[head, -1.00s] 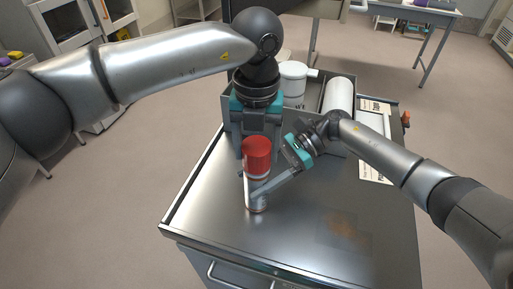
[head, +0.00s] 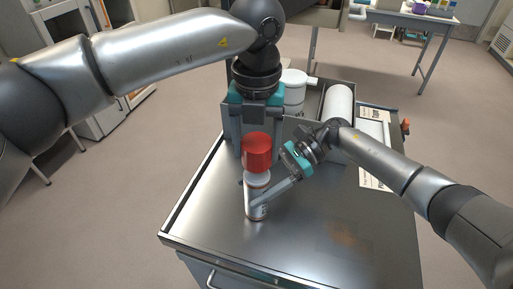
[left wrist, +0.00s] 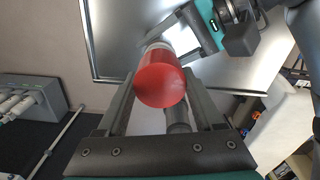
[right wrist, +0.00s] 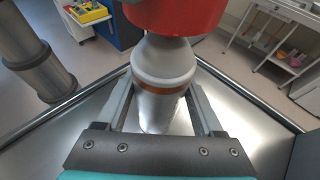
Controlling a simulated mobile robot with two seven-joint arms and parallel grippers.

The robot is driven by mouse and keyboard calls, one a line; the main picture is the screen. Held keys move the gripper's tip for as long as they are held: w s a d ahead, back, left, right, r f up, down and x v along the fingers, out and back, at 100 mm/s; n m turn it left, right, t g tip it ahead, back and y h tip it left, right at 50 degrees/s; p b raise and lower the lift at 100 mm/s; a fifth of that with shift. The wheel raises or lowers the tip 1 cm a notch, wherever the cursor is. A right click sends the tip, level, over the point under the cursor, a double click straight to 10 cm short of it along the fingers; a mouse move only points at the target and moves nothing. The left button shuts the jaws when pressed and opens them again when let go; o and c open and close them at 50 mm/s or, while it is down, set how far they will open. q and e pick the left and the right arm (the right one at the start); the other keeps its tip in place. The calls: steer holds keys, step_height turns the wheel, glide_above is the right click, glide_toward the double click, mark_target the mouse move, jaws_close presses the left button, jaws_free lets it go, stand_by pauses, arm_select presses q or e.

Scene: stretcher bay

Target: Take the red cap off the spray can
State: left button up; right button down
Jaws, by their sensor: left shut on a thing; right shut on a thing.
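The spray can (head: 257,205) stands upright on the metal cart top, white and silver with an orange band in the right wrist view (right wrist: 160,90). My right gripper (head: 262,197) is shut around the can's body from the right. The red cap (head: 257,152) is above the can's top; it also shows in the left wrist view (left wrist: 160,82). My left gripper (head: 256,150) points down from above and is shut on the cap. In the right wrist view the cap's lower edge is above the can's white shoulder, with a grey neck part between them.
The metal cart top (head: 310,225) is clear in front and to the right of the can. Behind are a grey bin with a white jar (head: 293,90) and a white roll (head: 338,103). Papers (head: 372,175) lie at the right edge.

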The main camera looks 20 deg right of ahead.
arm_select(q)
step_height(320, 180, up, 3)
steer(key=shift+f, duration=0.1)
arm_select(e)
jaws_free()
